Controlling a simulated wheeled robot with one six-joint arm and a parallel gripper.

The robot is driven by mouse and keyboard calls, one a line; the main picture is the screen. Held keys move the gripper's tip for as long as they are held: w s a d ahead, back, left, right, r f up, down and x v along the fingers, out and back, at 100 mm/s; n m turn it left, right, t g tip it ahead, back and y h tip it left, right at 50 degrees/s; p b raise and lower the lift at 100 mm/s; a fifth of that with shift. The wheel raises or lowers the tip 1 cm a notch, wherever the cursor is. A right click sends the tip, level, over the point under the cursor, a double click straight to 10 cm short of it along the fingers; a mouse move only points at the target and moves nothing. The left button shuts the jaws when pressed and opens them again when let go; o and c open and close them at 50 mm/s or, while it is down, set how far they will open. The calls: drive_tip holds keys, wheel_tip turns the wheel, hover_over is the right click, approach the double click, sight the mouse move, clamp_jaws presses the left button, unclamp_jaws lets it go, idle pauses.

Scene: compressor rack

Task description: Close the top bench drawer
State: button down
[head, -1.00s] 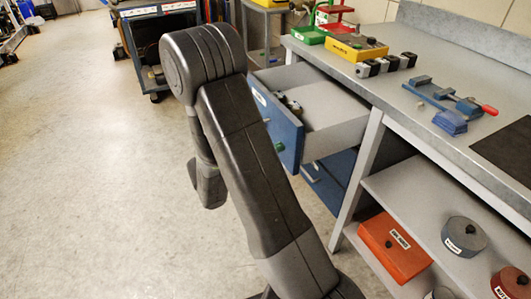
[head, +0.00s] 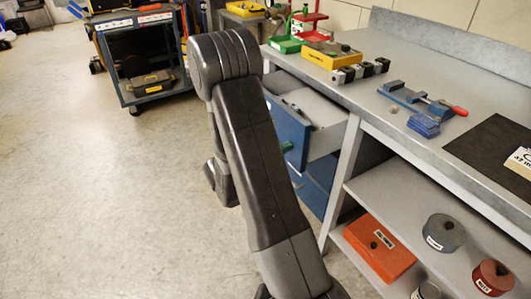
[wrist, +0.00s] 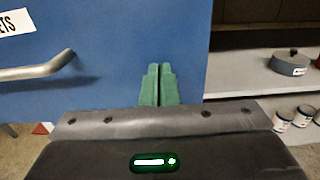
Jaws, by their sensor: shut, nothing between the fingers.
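The top bench drawer (head: 291,132) has a blue front and stands partly open under the bench top in the head view. Its grey inside shows behind the front, and my arm hides its left part. In the wrist view the blue drawer front (wrist: 130,60) fills the left and middle, with a metal handle (wrist: 40,70) and part of a white label at left. My gripper (wrist: 159,85) has green fingers, shut together and empty, pointing at the front near its right edge. Its green tips (head: 287,147) show against the front in the head view. I cannot tell if they touch it.
The bench top (head: 390,110) holds a yellow tray, a blue vise-like tool (head: 415,98) and a dark mat (head: 495,150). A lower shelf carries an orange box (head: 379,250) and round tins. A blue cart (head: 150,65) stands at back left. The floor at left is clear.

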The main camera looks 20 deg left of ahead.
sight(326, 130)
drive_tip(key=x, duration=1.6)
drive_tip(key=shift+d, duration=0.1)
drive_tip(key=shift+w+d, duration=0.15)
drive_tip(key=shift+w, duration=0.05)
drive_tip(key=shift+w+r, duration=0.1)
drive_tip(key=shift+r, duration=0.05)
